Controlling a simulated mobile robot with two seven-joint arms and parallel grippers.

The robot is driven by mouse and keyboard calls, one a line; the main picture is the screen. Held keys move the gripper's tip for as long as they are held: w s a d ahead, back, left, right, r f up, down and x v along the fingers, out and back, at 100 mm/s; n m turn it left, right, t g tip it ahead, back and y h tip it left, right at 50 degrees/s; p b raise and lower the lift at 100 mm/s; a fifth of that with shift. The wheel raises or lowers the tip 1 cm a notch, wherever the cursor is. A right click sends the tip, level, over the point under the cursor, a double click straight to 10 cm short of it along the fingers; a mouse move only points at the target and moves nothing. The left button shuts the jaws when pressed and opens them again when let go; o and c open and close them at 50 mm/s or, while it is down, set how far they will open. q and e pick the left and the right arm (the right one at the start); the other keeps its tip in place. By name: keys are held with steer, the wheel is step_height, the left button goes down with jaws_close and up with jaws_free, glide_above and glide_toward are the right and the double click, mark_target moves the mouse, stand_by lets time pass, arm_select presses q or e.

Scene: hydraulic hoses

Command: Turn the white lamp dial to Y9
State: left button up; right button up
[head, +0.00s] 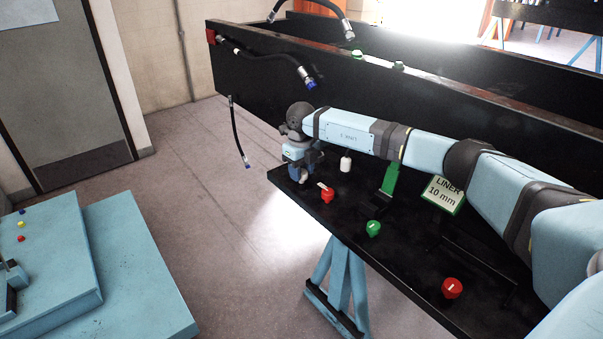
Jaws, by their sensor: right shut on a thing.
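My right gripper (303,181) reaches down at the left end of the black panel. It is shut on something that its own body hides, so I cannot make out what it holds. A small white upright piece (346,162) stands on the panel to the right of the gripper, apart from it. I cannot tell if this is the white lamp or a dial. A red dial (327,196) with a white mark sits just right of and nearer than the gripper. No Y9 marking is legible. My left gripper is not in view.
A green dial (373,229) and another red dial (452,288) sit along the panel's near side. A green-edged "LINER 10 mm" sign (444,193) stands under my right arm. Black hoses (268,55) hang behind. A light blue table (140,270) is at lower left, with open floor between.

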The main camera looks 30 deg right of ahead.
steer(key=shift+r+n, duration=0.1)
steer(key=shift+n, duration=0.5)
steer(key=o, duration=0.9)
steer(key=shift+o, duration=0.2)
step_height(320, 180, up, 14)
steer(key=b, duration=0.1)
steer(key=shift+b, duration=0.4)
